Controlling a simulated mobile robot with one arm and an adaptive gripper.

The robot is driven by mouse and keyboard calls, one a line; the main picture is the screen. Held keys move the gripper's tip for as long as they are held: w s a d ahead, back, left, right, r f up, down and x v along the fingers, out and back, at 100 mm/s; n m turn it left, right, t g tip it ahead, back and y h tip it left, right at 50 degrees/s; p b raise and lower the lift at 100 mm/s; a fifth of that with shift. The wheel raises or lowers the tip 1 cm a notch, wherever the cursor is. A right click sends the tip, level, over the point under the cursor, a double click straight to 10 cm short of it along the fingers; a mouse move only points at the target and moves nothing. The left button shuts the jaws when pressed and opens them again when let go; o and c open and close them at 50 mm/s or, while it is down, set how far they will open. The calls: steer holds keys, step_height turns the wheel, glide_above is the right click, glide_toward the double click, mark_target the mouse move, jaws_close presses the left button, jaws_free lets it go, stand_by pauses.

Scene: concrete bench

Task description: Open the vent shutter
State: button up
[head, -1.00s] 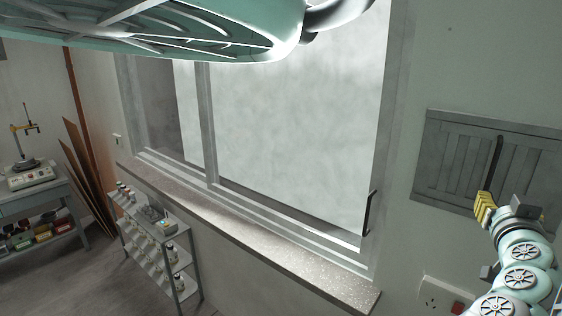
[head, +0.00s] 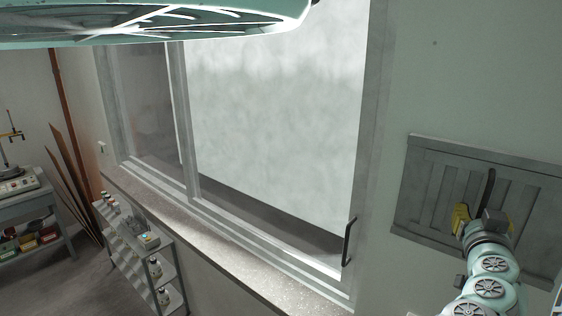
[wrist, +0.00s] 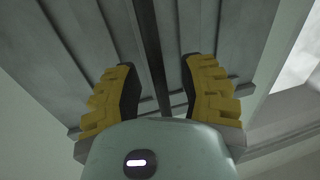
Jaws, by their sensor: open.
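The vent shutter (head: 424,190) is a grey slatted panel in a frame on the wall at the right of the head view. It also fills much of the wrist view (wrist: 90,45). Its dark upright bar handle (head: 488,185) stands on the slats, and in the wrist view the handle (wrist: 148,50) runs down between my fingers. My gripper (head: 474,217) has yellow fingers and is at the handle's lower part. In the wrist view my gripper (wrist: 160,85) is open, one finger on each side of the handle, with gaps showing. The handle's lower end is hidden by my gripper.
A large window (head: 275,120) with a dark handle (head: 348,242) is left of the shutter. A speckled sill (head: 240,270) runs below it. A shelf rack with bottles (head: 150,262) and a bench (head: 30,205) stand at the left.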

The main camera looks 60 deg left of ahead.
jaws_close()
stand_by(0.3)
stand_by(0.3)
